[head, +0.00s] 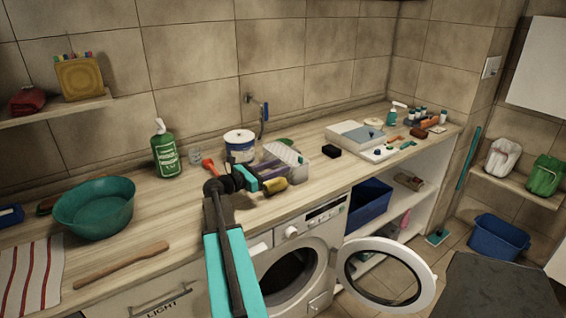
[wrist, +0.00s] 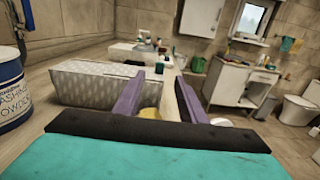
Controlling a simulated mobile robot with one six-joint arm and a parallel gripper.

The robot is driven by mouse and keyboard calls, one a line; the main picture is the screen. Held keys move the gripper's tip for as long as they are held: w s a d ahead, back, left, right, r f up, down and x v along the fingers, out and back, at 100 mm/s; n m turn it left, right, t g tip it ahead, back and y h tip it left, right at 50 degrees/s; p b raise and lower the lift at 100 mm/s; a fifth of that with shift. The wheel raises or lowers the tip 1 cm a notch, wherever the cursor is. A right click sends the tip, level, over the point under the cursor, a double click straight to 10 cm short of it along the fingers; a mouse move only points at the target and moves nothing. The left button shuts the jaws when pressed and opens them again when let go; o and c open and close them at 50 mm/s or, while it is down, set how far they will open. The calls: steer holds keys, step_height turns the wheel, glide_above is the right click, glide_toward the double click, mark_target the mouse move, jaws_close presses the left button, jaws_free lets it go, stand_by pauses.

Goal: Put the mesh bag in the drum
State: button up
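The drum (head: 290,274) is the dark round opening of the washing machine under the counter; its round glass door (head: 388,277) stands open to the right. I cannot surely make out the mesh bag. A pale, box-like thing with a dotted top (head: 284,153) lies on the counter beside my gripper; its patterned side (wrist: 95,88) fills the left of the wrist view. My gripper (head: 273,174) is just above the counter, over the machine. Its purple fingers (wrist: 157,96) stand apart, with nothing clearly held. A yellow object (head: 273,187) lies by the fingertips, partly hidden in the wrist view.
A washing powder tub (head: 240,145) stands behind my gripper, near the tap (head: 263,115). A black block (head: 331,151) and white tray (head: 375,152) lie to the right. A teal basin (head: 96,207) and green bottle (head: 166,152) stand left. The floor right of the door holds a blue tub (head: 498,238).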

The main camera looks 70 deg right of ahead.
mark_target(300, 159)
steer(key=shift+x, duration=1.45)
steer(key=shift+p+x, duration=1.4)
steer(key=shift+x, duration=1.15)
steer(key=shift+c, duration=0.3)
jaws_close()
